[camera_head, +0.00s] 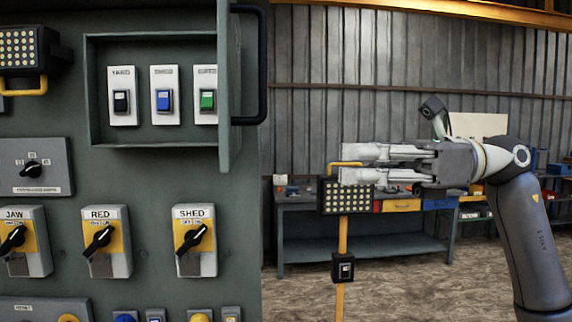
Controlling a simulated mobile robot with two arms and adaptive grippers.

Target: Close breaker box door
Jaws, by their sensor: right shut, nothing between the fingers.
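The breaker box (97,95) is a recessed grey-green box in the panel. Its door (231,85) stands open on the box's right side, swung out towards me and seen nearly edge-on. It covers part of the rightmost switch. A dark bar handle (264,65) sits on the door's right-hand face. Inside are a black switch (121,101), a blue switch (163,100) and a green switch (207,99). My right gripper (346,163) is to the right of the door and handle, apart from them, shut and empty, its fingers pointing left. My left gripper is out of view.
Rotary switches (101,238) and a lamp (24,47) stick out from the panel. A yellow lamp stand (342,245) and a workbench (365,245) stand behind my right gripper. The space between gripper and door looks clear.

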